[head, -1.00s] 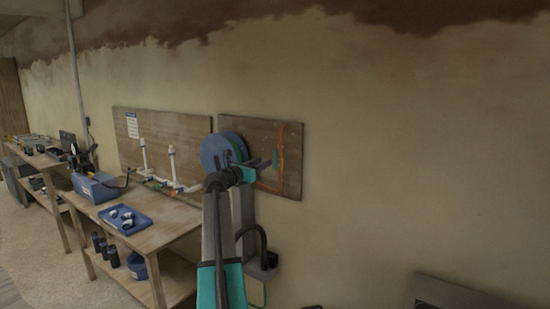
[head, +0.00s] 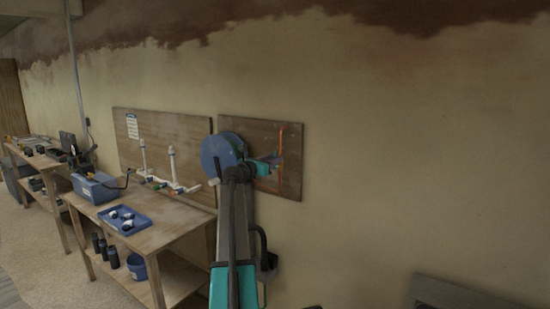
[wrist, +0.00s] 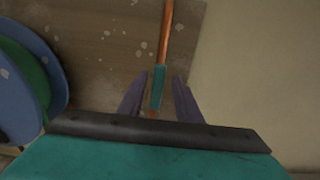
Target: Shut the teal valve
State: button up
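The teal valve (wrist: 158,88) shows in the wrist view as a narrow teal lever, in line with a copper pipe (wrist: 166,32) on a wooden board. My gripper (wrist: 161,76) is open, with one purple-grey finger on each side of the lever. Small gaps show between the lever and both fingers, and I see no contact. The lower end of the lever is close to the dark edge of my gripper body. In the head view my gripper (head: 274,160) is at the board, in front of the copper pipe (head: 281,143), and the valve is too small there to make out.
A blue reel with a green band (wrist: 22,75) is close on the left of my gripper; it also shows in the head view (head: 217,156). White pipes (head: 172,165) and a workbench (head: 165,222) stand further left. The plaster wall (head: 400,170) on the right is bare.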

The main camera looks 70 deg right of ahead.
grip_shut()
jog(key=shift+f, duration=0.1)
jog(key=s+m+b, duration=0.1)
jog(key=m+b, duration=0.1)
jog(key=b, duration=0.1)
jog(key=s+m+b, duration=0.1)
jog(key=m+b, duration=0.2)
jog(key=s+f+m+b, duration=0.1)
jog(key=m+b, duration=0.2)
jog(key=b, duration=0.1)
jog(key=shift+a+f, duration=0.1)
jog(key=shift+a, duration=0.3)
dwell(0.4)
